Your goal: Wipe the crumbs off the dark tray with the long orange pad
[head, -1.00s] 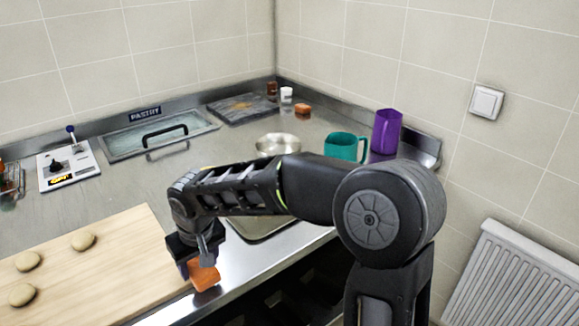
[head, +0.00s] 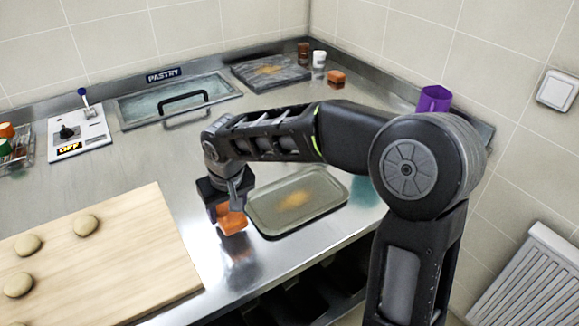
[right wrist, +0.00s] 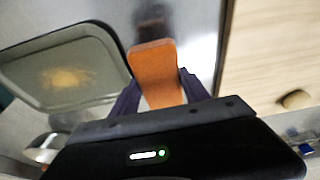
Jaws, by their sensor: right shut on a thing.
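My right gripper (head: 226,208) is shut on the long orange pad (head: 232,221) and holds it over the steel counter, just left of a grey-green tray. In the right wrist view the pad (right wrist: 155,66) sticks out from between the purple fingers (right wrist: 158,92). The dark tray (head: 296,76) lies at the back of the counter with a tan patch of crumbs (head: 267,69) on it. The nearer grey-green tray (head: 325,188) also has a crumb patch (head: 295,200); it shows in the wrist view too (right wrist: 98,60). My left gripper is out of view.
A wooden board (head: 140,245) with dough balls lies at left. A shorter orange block (head: 337,77) and small jars (head: 319,59) stand beside the dark tray. Open steel counter lies left of my arm.

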